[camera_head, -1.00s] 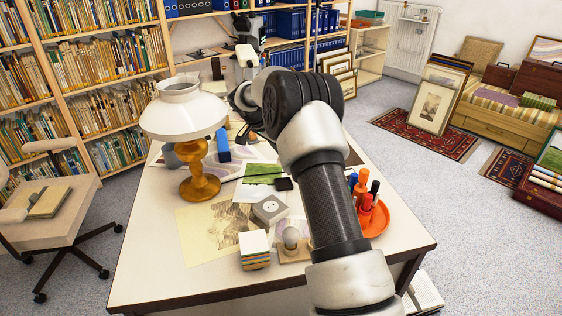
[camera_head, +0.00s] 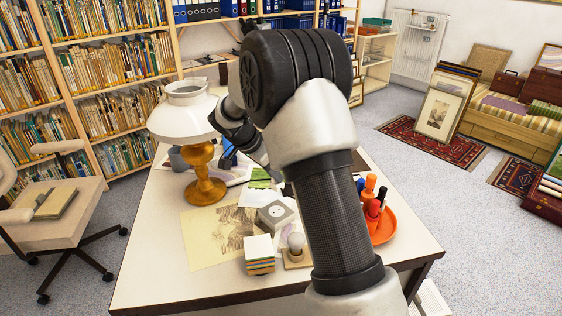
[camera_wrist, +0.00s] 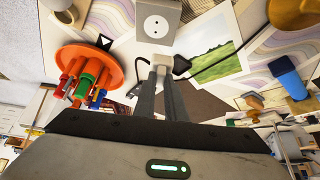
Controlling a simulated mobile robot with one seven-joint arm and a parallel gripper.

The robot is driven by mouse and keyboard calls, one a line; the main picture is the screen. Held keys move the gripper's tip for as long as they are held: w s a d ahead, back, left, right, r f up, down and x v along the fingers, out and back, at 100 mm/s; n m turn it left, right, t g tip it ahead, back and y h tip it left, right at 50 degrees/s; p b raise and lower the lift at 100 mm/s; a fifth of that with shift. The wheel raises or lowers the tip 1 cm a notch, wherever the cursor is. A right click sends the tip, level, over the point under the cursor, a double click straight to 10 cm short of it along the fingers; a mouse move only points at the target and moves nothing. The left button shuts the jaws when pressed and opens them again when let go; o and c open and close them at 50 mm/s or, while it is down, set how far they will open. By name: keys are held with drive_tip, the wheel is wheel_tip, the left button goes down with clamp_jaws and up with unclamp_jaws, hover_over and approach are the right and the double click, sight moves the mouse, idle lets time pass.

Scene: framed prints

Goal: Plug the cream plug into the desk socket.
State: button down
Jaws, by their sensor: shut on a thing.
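The desk socket is a grey box (camera_head: 275,213) on the table with a round white two-hole face. In the wrist view the socket (camera_wrist: 157,20) is at the top centre, its face toward the camera. My gripper (camera_wrist: 160,72) is shut on the small cream plug (camera_wrist: 162,60), just below the socket in that picture; the plug appears apart from it. The plug's prongs cannot be made out. In the head view my arm hides the fingertips and the plug.
A brass-based lamp (camera_head: 205,185) stands left of the socket. A stack of blocks (camera_head: 259,255) and a bulb (camera_head: 296,241) stand in front. An orange tray with pens (camera_head: 383,226) is right. A black piece with a cable (camera_wrist: 181,64) lies beside the plug.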

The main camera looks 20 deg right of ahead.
drive_tip(key=shift+s+a+f, duration=0.1)
drive_tip(key=shift+s+a, duration=0.1)
drive_tip(key=shift+s, duration=0.45)
drive_tip(key=shift+s+a, duration=0.2)
drive_tip(key=shift+s, duration=0.4)
drive_tip(key=shift+f, duration=0.15)
drive_tip(key=shift+f+b, duration=1.25)
drive_tip(key=shift+f, duration=1.5)
drive_tip(key=shift+b, duration=1.25)
drive_tip(key=shift+f+b, duration=0.6)
drive_tip(key=shift+b, duration=0.1)
drive_tip(key=c, duration=1.7)
unclamp_jaws()
drive_tip(key=shift+c, duration=0.2)
drive_tip(key=p+v, duration=0.3)
drive_tip(key=v, duration=1.4)
drive_tip(key=shift+r+p, duration=0.25)
drive_tip(key=shift+p, duration=0.05)
